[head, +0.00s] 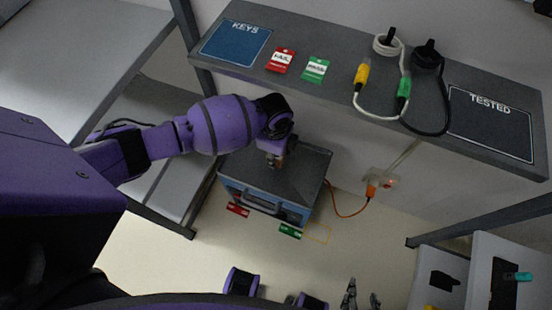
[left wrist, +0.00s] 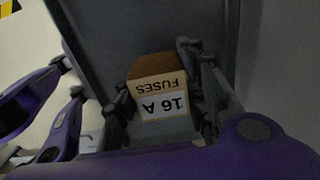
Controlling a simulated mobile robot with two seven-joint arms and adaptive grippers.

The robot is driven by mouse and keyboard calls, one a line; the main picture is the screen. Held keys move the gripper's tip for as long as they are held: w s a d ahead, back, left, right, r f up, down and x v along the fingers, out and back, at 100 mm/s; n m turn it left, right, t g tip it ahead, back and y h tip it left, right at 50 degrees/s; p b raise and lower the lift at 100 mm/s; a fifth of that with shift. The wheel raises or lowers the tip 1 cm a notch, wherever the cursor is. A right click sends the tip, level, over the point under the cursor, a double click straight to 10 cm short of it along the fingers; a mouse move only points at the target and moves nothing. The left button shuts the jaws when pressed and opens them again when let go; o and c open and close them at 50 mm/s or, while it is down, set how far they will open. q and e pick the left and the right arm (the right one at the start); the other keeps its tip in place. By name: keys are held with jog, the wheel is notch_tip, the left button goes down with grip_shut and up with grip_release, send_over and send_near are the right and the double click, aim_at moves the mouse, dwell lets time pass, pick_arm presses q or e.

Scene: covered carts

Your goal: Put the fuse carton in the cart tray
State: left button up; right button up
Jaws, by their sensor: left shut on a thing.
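The fuse carton (left wrist: 160,88) is a small brown box with a white label reading "16 A FUSES". My left gripper (left wrist: 163,100) is shut on it, one finger on each side. In the head view the left gripper (head: 277,158) is over the dark top of the blue-grey cart (head: 305,172), and a bit of the carton shows below it. The dark top looks like the cart tray. I cannot tell whether the carton touches it. My right gripper (head: 362,298) is at the bottom edge, partly cut off, its fingers apart and empty.
A grey bench (head: 330,75) behind the cart bears a KEYS mat, FAIL and PASS cards, plugs on cables and a TESTED mat. An orange cable (head: 345,215) runs beside the cart to a socket box (head: 381,180). Grey shelves (head: 75,55) stand left.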

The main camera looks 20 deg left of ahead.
pick_arm(q)
jog(key=shift+s+f+b, duration=0.25)
jog(key=shift+f+b, duration=0.35)
jog(key=shift+f, duration=0.65)
jog(key=shift+w+f+b, duration=0.1)
jog(key=shift+f+b, duration=0.25)
jog(key=shift+b, duration=0.05)
jog(key=shift+r, duration=0.1)
pick_arm(e)
jog(key=shift+s+a+f, duration=0.15)
jog(key=shift+s+f, duration=0.05)
jog(key=shift+f, duration=0.4)
jog(key=shift+s+a+f, duration=0.1)
jog(key=shift+s+f, duration=0.05)
jog(key=shift+f, duration=0.4)
pick_arm(q)
jog(key=o, duration=1.2)
jog(key=shift+f, duration=0.2)
